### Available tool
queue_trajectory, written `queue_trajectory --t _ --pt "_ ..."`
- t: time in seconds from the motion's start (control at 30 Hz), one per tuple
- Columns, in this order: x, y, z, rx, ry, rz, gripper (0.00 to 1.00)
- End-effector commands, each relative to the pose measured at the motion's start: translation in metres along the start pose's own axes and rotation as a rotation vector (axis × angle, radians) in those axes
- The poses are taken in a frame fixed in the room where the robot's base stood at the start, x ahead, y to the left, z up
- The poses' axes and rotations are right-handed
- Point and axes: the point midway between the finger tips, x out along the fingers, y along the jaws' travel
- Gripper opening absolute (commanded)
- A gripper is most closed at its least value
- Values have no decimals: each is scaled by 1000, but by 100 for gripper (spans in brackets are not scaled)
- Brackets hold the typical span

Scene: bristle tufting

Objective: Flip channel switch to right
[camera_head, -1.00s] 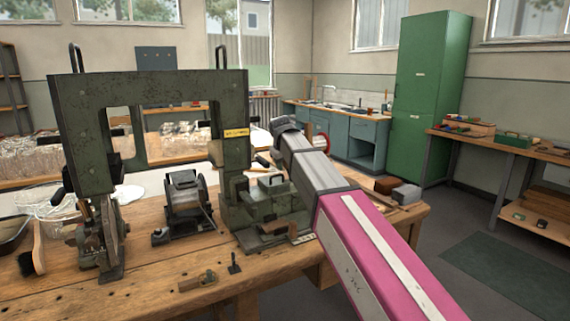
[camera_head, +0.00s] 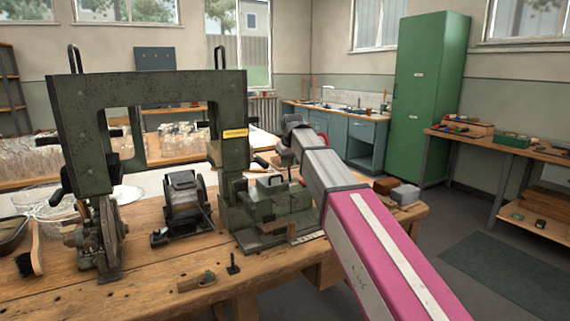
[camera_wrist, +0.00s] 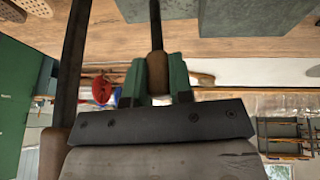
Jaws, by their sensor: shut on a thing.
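In the wrist view my gripper (camera_wrist: 157,72) has its two green fingers closed on the brown grip (camera_wrist: 157,78) of a dark rod (camera_wrist: 156,25). The rod runs up out of the top of the picture. I cannot tell for sure from the frames whether it is the channel switch. In the head view the dark green machine frame (camera_head: 70,125) stands on the workbench, with a yellow label (camera_head: 235,133) on its right column. My arm reaches past this column on its right; the fingers and what they hold are not clear there.
The wooden workbench (camera_head: 150,285) carries a small dark motor-like unit (camera_head: 186,207), a brush (camera_head: 37,250) at the left and a small block (camera_head: 405,194) at the right. In the wrist view a long dark bar (camera_wrist: 75,55) stands close left of my fingers.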

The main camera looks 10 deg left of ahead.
Motion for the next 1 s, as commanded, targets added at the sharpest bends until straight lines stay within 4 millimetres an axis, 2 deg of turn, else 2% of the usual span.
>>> queue_trajectory --t 0.43,0.47,0.53,0.87,1.0 --pt "0 5 0 24 -1 -59 0" --pt "0 5 0 24 -1 -59 24" --pt "0 5 0 24 -1 -59 47" --pt "-2 6 0 23 0 -58 47" --pt "-13 6 0 24 0 -57 47"
